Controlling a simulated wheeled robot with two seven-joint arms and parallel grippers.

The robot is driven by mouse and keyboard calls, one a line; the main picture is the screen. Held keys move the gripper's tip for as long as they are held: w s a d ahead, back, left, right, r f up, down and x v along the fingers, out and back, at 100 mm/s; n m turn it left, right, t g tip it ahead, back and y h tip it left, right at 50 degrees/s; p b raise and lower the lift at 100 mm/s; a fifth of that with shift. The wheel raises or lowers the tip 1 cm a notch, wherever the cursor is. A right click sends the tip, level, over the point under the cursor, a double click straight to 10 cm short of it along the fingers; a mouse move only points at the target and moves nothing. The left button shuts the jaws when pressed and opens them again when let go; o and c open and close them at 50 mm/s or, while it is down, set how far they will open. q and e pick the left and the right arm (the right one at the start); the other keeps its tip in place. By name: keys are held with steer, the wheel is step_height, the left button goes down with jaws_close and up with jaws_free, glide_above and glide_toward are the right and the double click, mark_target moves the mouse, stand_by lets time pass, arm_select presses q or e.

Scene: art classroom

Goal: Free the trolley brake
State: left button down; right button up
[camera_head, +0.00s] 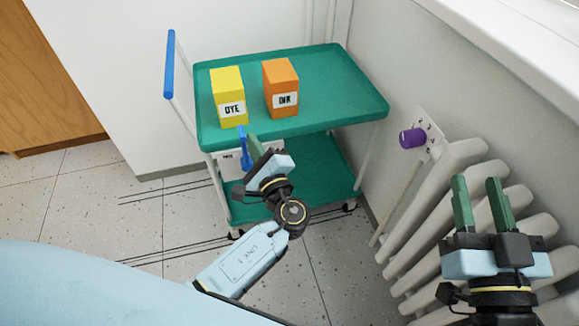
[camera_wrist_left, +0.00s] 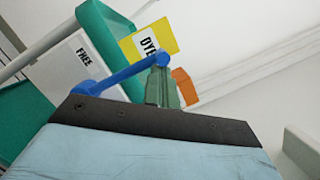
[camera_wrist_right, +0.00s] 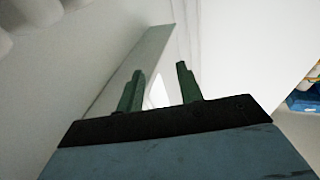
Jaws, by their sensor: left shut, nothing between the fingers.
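The trolley (camera_head: 335,92) has a green top tray and stands by the wall. On its near side is a white plate (camera_head: 230,164), whose word FREE reads in the left wrist view (camera_wrist_left: 72,68). A blue brake lever (camera_head: 243,150) is mounted there; in the left wrist view the lever (camera_wrist_left: 118,75) slants from its pivot up to the fingertips. My left gripper (camera_head: 251,140) is shut and empty, its tips right by the lever's end; I cannot tell whether they touch. My right gripper (camera_head: 478,182) is open and empty, away from the trolley, in front of the radiator.
A yellow DYE box (camera_head: 227,88) and an orange INK box (camera_head: 279,80) stand on the top tray. A blue push handle (camera_head: 170,64) is at its left end. A white radiator (camera_head: 430,195) and purple knob (camera_head: 411,139) line the right wall. Floor at left is clear.

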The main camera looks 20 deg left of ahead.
stand_by(0.4)
